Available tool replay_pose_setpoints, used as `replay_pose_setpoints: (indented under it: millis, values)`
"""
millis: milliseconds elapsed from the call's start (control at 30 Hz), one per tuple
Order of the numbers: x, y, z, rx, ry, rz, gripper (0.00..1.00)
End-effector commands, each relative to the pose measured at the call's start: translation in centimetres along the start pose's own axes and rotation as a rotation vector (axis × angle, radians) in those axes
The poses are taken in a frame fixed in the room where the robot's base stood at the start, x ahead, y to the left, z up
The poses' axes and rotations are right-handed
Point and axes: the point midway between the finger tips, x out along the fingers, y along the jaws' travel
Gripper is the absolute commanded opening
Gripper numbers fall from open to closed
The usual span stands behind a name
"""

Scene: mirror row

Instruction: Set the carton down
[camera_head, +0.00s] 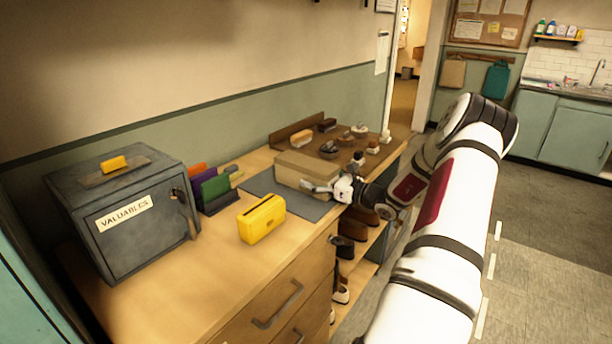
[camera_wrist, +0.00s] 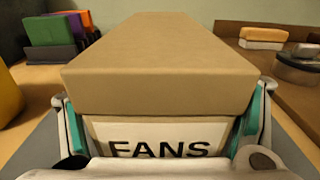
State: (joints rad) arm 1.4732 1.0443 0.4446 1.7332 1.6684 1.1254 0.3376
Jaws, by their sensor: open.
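The carton (camera_head: 303,171) is a tan lidded box resting on a dark grey mat (camera_head: 258,182) on the wooden counter. In the wrist view the carton (camera_wrist: 160,65) fills the middle, its lid facing me and a label reading "FANS" on the near end. My gripper (camera_head: 326,187) is at the carton's near end. In the wrist view its teal-padded fingers (camera_wrist: 160,135) stand on both sides of the labelled end, open. I cannot tell whether the pads touch the carton. The carton's underside is hidden.
A yellow box (camera_head: 262,218) stands left of the mat, with a file rack (camera_head: 217,190) behind it. A grey "VALUABLES" safe (camera_head: 125,210) is at the left. A brown tray (camera_head: 340,150) with brushes and tins lies beyond the carton. Shoes sit on shelves below.

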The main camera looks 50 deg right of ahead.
Motion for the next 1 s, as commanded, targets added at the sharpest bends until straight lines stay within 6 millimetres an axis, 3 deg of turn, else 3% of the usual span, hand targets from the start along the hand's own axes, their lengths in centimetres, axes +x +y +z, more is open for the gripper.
replay_pose_setpoints:
  millis: [200,400,433,567,600,1000]
  values:
    - [0.09,-0.02,0.01,0.000,0.000,-0.001,0.79]
    - [0.07,-0.01,0.01,0.000,0.000,-0.001,0.34]
    - [0.07,-0.02,0.00,0.000,0.000,-0.001,0.31]
    - [0.06,-0.02,0.01,0.000,0.000,-0.001,0.30]
    - [0.08,-0.03,0.08,0.000,-0.002,-0.001,0.25]
    - [0.08,-0.03,0.97,-0.001,-0.002,0.000,0.24]
